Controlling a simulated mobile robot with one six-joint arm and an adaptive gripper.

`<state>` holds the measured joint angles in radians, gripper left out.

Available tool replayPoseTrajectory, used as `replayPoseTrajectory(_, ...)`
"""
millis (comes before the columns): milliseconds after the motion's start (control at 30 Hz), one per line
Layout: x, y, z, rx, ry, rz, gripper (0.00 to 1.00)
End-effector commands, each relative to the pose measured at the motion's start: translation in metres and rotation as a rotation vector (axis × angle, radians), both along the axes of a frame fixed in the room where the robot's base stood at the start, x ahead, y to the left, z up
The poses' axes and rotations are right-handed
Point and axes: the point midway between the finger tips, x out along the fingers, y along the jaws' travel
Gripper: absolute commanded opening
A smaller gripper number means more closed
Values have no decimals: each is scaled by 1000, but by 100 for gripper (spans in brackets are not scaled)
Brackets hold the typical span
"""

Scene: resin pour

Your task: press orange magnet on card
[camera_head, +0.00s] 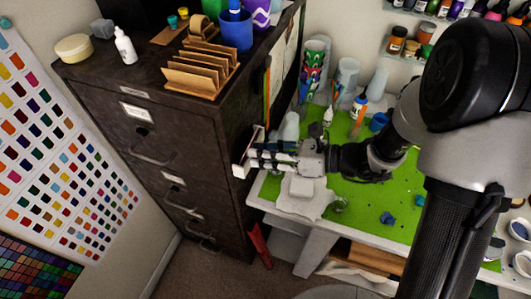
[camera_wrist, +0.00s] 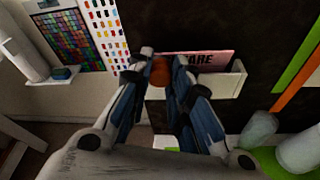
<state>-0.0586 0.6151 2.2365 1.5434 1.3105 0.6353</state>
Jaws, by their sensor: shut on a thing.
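My gripper (camera_wrist: 162,62) is shut on a round orange magnet (camera_wrist: 159,71), which sits between the fingertips in the wrist view. Just beyond it is a pink card (camera_wrist: 205,60) with dark letters, of which "ARE" shows; the magnet and fingers hide its left part. The card stands in a white holder (camera_wrist: 234,84) on the dark side of the cabinet. Whether the magnet touches the card I cannot tell. In the head view my gripper (camera_head: 258,160) is at the cabinet's side, by the card's edge; the magnet cannot be made out there.
The dark cabinet (camera_head: 180,145) carries a wooden rack (camera_head: 196,78) and a blue cup (camera_head: 236,32) on top. A workbench with a green mat (camera_head: 370,200) lies to the right, with a white block (camera_head: 301,187) near its front corner. Bottles and cups crowd its back.

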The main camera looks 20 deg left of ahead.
Motion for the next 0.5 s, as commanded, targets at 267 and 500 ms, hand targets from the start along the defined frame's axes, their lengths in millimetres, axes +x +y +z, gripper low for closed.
replayPoseTrajectory(267, 0, 5, 0, 0, 0, 1, 7)
replayPoseTrajectory(500, 1, 10, 0, 0, 0, 1, 7)
